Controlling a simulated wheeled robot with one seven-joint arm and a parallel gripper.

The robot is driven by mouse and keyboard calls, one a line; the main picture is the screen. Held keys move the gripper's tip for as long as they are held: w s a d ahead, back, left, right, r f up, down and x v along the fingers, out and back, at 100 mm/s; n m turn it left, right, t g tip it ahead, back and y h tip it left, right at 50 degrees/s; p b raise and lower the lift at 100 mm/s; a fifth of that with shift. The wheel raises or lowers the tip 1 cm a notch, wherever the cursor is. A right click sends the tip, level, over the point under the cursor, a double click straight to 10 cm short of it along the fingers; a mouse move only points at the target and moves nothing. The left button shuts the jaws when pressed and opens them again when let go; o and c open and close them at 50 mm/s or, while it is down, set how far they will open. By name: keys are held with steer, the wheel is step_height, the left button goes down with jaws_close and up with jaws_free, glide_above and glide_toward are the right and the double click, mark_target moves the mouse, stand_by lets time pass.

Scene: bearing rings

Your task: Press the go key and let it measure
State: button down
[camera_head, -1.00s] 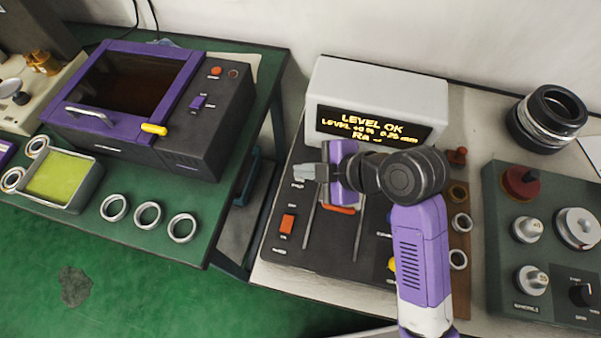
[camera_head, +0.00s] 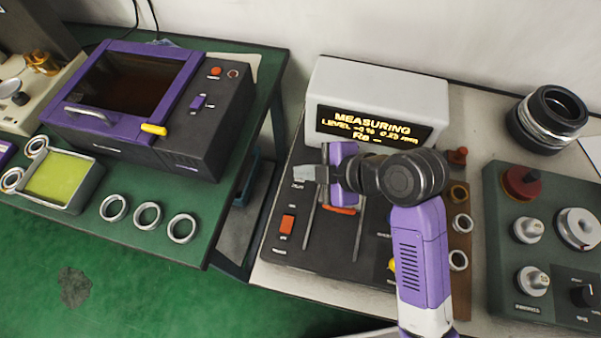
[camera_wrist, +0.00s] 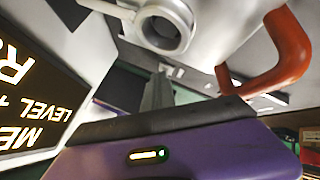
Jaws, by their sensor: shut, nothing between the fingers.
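The white-topped measuring unit (camera_head: 385,82) stands on the right bench. Its display (camera_head: 372,127) reads MEASURING, with a level line and Ra with a dash below. The display also shows at the left of the wrist view (camera_wrist: 30,105). My gripper (camera_head: 303,173) is shut and empty, low over the left side of the black panel (camera_head: 278,248) in front of the display. I cannot make out the go key; my gripper may hide it. In the wrist view, my shut gripper (camera_wrist: 157,95) points away, and I cannot tell whether it touches a key.
An orange handle (camera_wrist: 280,55) is close beside my gripper. A green knob box (camera_head: 510,285) stands right. Rings (camera_head: 147,215) lie on the left green bench.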

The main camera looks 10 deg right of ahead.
steer(key=shift+r+p, duration=0.5)
steer(key=shift+r, duration=0.15)
steer(key=shift+r, duration=0.1)
step_height(320, 180, up, 5)
steer(key=p, duration=0.4)
stand_by(0.7)
